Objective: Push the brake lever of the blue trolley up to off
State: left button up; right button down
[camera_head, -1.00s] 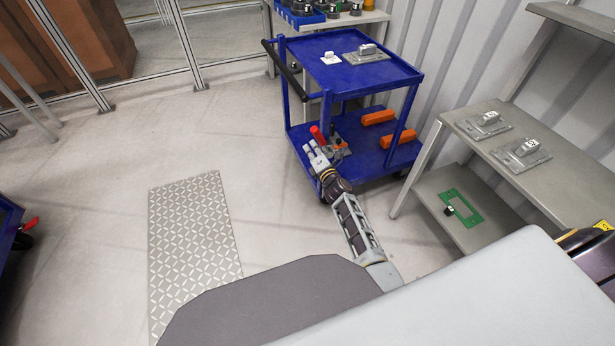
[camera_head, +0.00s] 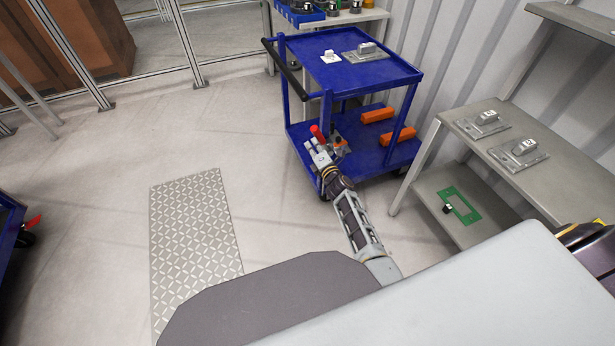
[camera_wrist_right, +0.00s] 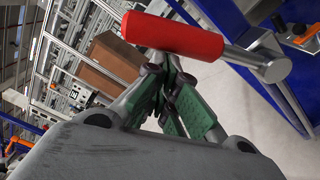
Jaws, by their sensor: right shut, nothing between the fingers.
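The blue trolley (camera_head: 368,72) stands ahead, with two shelves. Its brake lever (camera_head: 316,131) has a red grip and sits at the near-left corner of the lower shelf. In the right wrist view the red grip (camera_wrist_right: 172,36) lies across the top, on a metal rod running to the right. My right gripper (camera_head: 315,150) is shut and empty, just below the lever in the head view. In the wrist view its fingertips (camera_wrist_right: 167,75) are close under the red grip; I cannot tell whether they touch it. My left gripper is not in view.
Orange-handled parts (camera_head: 377,115) lie on the trolley's lower shelf. A grey shelf unit (camera_head: 550,175) stands to the right. A second blue trolley (camera_head: 8,228) with a red lever is at the left edge. The floor around the tread plate (camera_head: 195,245) is clear.

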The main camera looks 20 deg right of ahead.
jog(key=shift+d, duration=0.15)
jog(key=s, duration=1.2)
jog(key=shift+d, duration=0.15)
dwell(0.4)
jog(key=shift+r, duration=0.1)
dwell(0.5)
